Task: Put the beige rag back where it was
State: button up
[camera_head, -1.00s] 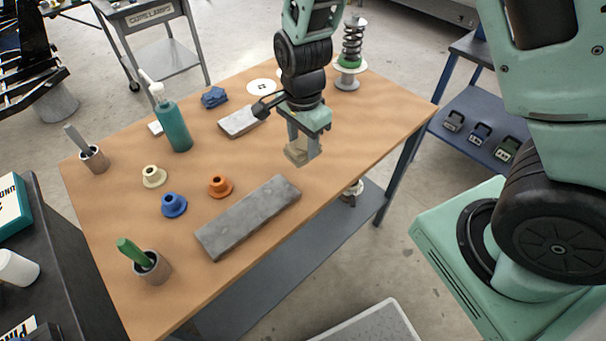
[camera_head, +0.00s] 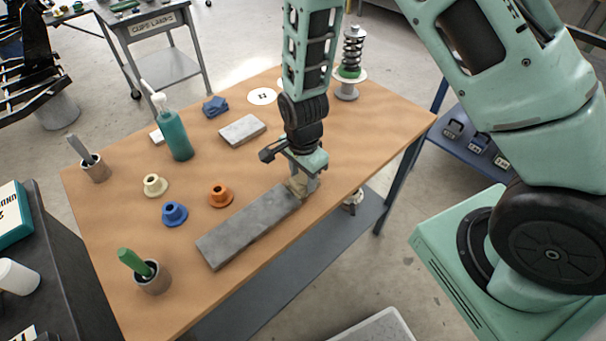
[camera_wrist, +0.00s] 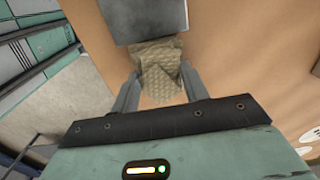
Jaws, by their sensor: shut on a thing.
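The beige rag (camera_wrist: 160,72) is a crumpled, textured cloth between the two fingers of my gripper (camera_wrist: 163,88) in the wrist view. My gripper (camera_head: 303,186) is shut on it. In the head view the rag (camera_head: 297,187) is small and partly hidden by the fingers. It is at the far right end of the long grey slab (camera_head: 245,230), low over the wooden table (camera_head: 340,130). In the wrist view the rag's far edge meets or overlaps the slab's end (camera_wrist: 145,18). I cannot tell whether it rests on the table or slab.
Orange (camera_head: 220,196), blue (camera_head: 174,213) and cream (camera_head: 154,185) flanged bushings sit left of the slab. A smaller grey block (camera_head: 242,130), a blue cloth (camera_head: 215,106), a teal bottle (camera_head: 175,135) and a spring assembly (camera_head: 350,65) stand farther back. The table's right part is clear.

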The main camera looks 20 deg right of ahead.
aim_at(303, 179)
jog(key=o, duration=1)
jog(key=shift+f, duration=0.1)
notch_tip(303, 179, up, 12)
jog(key=s+a+r+n, duration=0.2)
jog(key=s+r+n, duration=0.1)
jog(key=s+n, duration=0.3)
jog(key=s+a+r+n, duration=0.2)
jog(key=s+r+n, duration=0.2)
jog(key=s+n, duration=0.3)
jog(key=s+a+r+n, duration=0.2)
jog(key=s+r+n, duration=0.2)
jog(key=s+n, duration=0.3)
jog(key=shift+a+r+n+y, duration=0.1)
jog(key=shift+r+n+y, duration=0.15)
jog(key=shift+n, duration=0.85)
